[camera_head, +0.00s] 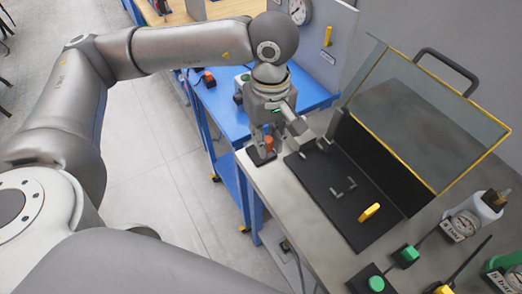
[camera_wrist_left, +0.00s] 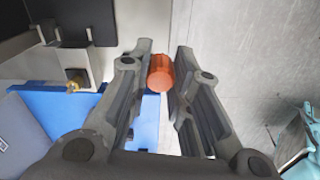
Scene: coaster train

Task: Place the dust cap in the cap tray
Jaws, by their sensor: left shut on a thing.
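An orange-red cylindrical cap (camera_head: 268,144), which I take as the dust cap, is between the fingers of my left gripper (camera_head: 262,140). In the left wrist view the cap (camera_wrist_left: 160,72) sits between the two fingertips of the left gripper (camera_wrist_left: 163,70), which is shut on it. The gripper points down over the far left corner of the grey bench. A small black pad or tray (camera_head: 260,158) lies at that corner just below the fingers; I cannot tell if it is the cap tray or whether the cap touches it. My right gripper is not in view.
A black mat (camera_head: 335,195) with grey brackets and a yellow piece (camera_head: 369,212) lies on the grey bench. A yellow-edged clear panel (camera_head: 425,110) stands behind it. Gauges and green-topped parts (camera_head: 376,283) are at the right. A blue table (camera_head: 222,108) stands beyond.

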